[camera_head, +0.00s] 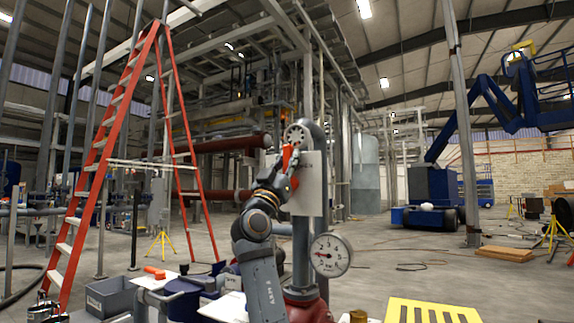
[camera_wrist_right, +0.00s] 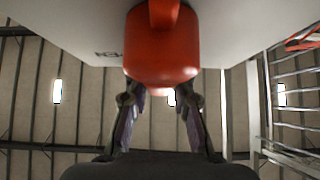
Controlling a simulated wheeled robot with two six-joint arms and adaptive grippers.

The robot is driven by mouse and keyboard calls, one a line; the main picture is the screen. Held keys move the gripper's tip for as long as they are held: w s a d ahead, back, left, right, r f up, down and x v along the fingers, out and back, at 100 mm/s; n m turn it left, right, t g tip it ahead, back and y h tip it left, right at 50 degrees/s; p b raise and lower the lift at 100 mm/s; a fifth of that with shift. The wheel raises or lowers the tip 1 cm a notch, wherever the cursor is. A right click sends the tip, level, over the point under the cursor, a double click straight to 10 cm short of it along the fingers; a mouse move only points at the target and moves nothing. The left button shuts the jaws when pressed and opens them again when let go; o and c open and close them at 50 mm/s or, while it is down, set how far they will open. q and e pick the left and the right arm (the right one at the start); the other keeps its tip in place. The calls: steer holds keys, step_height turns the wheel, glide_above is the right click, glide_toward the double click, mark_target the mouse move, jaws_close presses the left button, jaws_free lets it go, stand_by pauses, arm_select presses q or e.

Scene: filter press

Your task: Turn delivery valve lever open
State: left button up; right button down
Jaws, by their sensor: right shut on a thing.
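The red delivery valve lever (camera_head: 287,157) stands up in front of a pale plate (camera_head: 308,185) on the vertical grey pipe in the head view. In the right wrist view the red lever (camera_wrist_right: 162,45) fills the upper middle, with its rounded end toward my fingers. My right gripper (camera_head: 289,176) is at the lever, and its two fingers (camera_wrist_right: 160,100) lie on either side of the lever's end, shut on it. The exact finger contact is partly hidden by the lever. My left gripper is not in view.
A grey bin (camera_head: 110,297) and an orange tool (camera_head: 154,272) are at lower left, a yellow slotted plate (camera_head: 430,312) at lower right. A red ladder (camera_head: 105,140) stands at left.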

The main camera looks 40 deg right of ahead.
steer(key=shift+f, duration=0.15)
steer(key=c, duration=1.1)
jaws_free()
steer(key=v, duration=1.2)
